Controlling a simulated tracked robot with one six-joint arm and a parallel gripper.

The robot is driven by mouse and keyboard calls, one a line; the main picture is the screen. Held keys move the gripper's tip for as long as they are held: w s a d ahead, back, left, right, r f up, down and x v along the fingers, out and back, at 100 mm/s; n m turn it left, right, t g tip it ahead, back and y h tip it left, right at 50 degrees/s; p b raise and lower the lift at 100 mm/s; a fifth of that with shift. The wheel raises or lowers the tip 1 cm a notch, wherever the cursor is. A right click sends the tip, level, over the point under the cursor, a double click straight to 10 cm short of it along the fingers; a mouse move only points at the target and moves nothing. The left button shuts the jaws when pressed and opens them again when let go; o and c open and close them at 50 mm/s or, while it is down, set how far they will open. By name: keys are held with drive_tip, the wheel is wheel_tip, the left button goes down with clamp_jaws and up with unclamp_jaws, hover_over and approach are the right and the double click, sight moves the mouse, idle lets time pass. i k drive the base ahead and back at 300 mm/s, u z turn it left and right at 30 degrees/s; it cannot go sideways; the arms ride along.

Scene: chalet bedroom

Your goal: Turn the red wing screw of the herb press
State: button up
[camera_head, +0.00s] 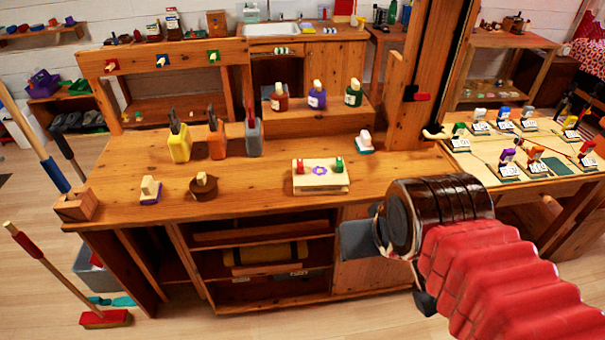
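The herb press (320,186) is a pale wooden block with a purple flower mark on top, lying near the front of the wooden workbench (250,190). Its red wing screw (300,167) stands at the left of the top, and a green wing screw (339,164) stands at the right. My arm comes in from the lower right with a red ribbed sleeve and a dark brown wrist. My gripper (362,241) is in front of the bench edge, below and right of the press, apart from it. The wrist hides most of it, so its opening cannot be told.
Yellow, orange and grey tool holders (217,141) stand behind and left of the press. Small bottles (317,95) stand on a raised shelf behind it. A wooden post (407,105) rises at the right. Bench top left of the press is partly clear.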

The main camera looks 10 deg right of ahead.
sight(300, 170)
drive_tip(key=k, duration=0.3)
drive_tip(key=u, duration=0.25)
drive_tip(key=i, duration=1.25)
drive_tip(key=z, duration=0.25)
